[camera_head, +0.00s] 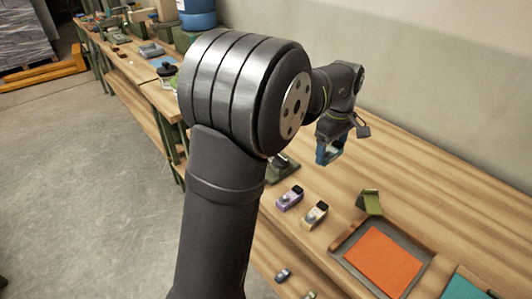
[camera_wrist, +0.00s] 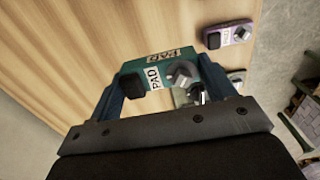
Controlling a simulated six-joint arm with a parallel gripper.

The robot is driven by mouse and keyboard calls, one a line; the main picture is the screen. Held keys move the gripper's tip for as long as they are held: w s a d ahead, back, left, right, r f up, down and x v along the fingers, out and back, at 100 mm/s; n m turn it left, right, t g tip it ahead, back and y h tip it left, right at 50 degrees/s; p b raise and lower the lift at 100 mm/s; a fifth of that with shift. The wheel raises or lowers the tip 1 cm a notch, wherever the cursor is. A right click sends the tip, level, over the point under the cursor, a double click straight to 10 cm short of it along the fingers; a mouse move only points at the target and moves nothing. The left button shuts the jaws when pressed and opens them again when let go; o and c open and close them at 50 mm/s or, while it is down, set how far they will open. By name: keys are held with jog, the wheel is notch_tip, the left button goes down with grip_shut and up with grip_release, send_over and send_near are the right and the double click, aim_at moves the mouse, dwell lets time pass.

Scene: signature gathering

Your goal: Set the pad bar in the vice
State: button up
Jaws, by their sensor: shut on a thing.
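My gripper (camera_wrist: 160,80) is shut on the pad bar (camera_wrist: 140,65), a teal-green bar with white PAD labels, a black block at its left end and grey round metal parts at its right. The blue fingers stand at its two ends. In the head view my gripper (camera_head: 329,150) is above the bench, and the bar shows only as a small pale blue-green patch. A green base with a dark top (camera_head: 283,167) stands behind my arm, partly hidden; it may be the vice, but I cannot tell. In the wrist view, grey-green metal below the bar is mostly hidden.
A purple bar (camera_head: 290,198) and a yellow bar (camera_head: 315,213) lie near the bench's front edge. An olive-green object (camera_head: 369,201) stands by a tray (camera_head: 350,233) with an orange sheet (camera_head: 382,256). The wooden bench (camera_head: 430,185) behind them is clear up to the wall.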

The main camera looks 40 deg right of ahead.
jog(key=w+a+f, duration=0.2)
jog(key=w, duration=0.5)
jog(key=w+a+f, duration=0.1)
jog(key=w+a, duration=0.1)
jog(key=w, duration=0.6)
jog(key=w+a+f, duration=0.2)
jog(key=w, duration=0.6)
jog(key=shift+f, duration=0.3)
jog(key=shift+w+f, duration=0.2)
jog(key=shift+f, duration=1.9)
jog(key=shift+f, duration=0.1)
jog(key=o, duration=1.2)
jog(key=shift+f, duration=0.1)
jog(key=shift+o, duration=0.2)
notch_tip(320, 180, up, 12)
jog(key=shift+r, duration=0.2)
